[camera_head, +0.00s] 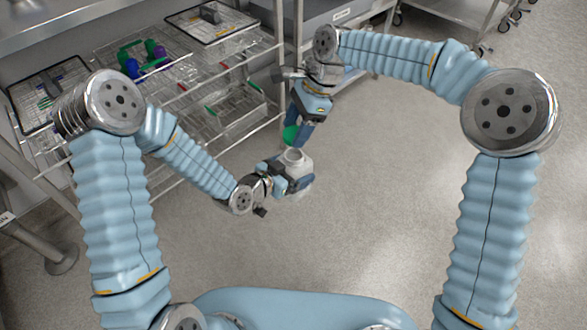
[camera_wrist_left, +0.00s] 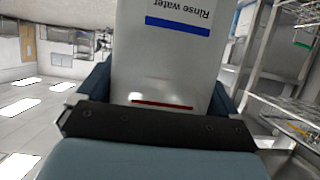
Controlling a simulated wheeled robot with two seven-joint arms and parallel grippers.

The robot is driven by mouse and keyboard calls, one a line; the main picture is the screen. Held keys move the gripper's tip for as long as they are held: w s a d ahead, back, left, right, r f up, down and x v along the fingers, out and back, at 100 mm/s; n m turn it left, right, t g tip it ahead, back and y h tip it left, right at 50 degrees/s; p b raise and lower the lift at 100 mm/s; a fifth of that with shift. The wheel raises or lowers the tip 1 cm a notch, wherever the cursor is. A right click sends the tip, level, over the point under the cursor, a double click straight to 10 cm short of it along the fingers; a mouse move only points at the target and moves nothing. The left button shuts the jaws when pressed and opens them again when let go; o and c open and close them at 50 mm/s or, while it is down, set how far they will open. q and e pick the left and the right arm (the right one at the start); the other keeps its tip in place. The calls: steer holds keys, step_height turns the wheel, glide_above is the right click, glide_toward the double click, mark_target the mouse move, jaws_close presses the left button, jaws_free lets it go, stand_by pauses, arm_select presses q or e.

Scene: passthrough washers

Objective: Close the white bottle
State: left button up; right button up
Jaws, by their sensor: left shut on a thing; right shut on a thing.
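The white bottle (camera_head: 299,188) is in my left gripper (camera_head: 296,178), over the open floor in the head view. Its top, with a pale round neck (camera_head: 293,156), faces up toward the camera. In the left wrist view the bottle (camera_wrist_left: 165,75) fills the middle, with a blue stripe and the words "Rinse water" upside down; the fingers are shut at its sides. My right gripper (camera_head: 298,137) is just above and beyond the bottle, pointing down, shut on a small green thing (camera_head: 291,134), perhaps a cap. The green thing looks apart from the neck.
A wire rack (camera_head: 185,100) with shelves stands at the left and back. It holds trays, a green and blue bottle group (camera_head: 145,58) and a green-edged basket (camera_head: 235,107). A steel cart (camera_head: 465,12) is at the back right. The floor in front is clear.

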mark_target(291, 155)
steer(key=shift+f, duration=2)
steer(key=shift+f, duration=0.85)
steer(key=shift+f, duration=0.55)
arm_select(q)
steer(key=c, duration=0.6)
arm_select(e)
steer(key=o, duration=0.7)
arm_select(q)
steer(key=shift+o, duration=0.2)
arm_select(e)
steer(key=o, duration=0.3)
steer(key=shift+r, duration=0.1)
